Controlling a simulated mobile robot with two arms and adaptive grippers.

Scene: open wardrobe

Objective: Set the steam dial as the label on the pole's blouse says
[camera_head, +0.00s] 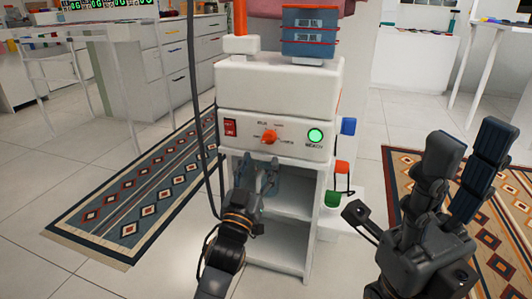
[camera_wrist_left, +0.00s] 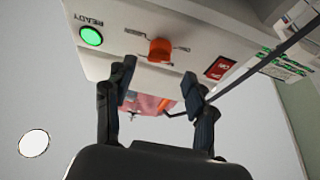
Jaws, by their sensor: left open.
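The orange steam dial (camera_head: 269,137) is on the front panel of a white steamer (camera_head: 275,92), with small markings around it. I cannot tell which mark it points at. My left gripper (camera_head: 264,166) is open and empty, just below the dial and apart from it. In the left wrist view the dial (camera_wrist_left: 160,50) shows beyond and between the spread fingers of this gripper (camera_wrist_left: 160,82). My right gripper (camera_head: 472,140) is open and empty at the right, away from the steamer. Pink cloth (camera_head: 290,8) shows at the top edge; no label on it is visible.
The panel also has a red switch (camera_head: 230,127) and a lit green READY light (camera_head: 315,135). Blue boxes (camera_head: 309,32) and an orange pole (camera_head: 240,17) stand on top. A dark hose (camera_head: 203,160) hangs at the left. Open shelves (camera_head: 287,203) lie below.

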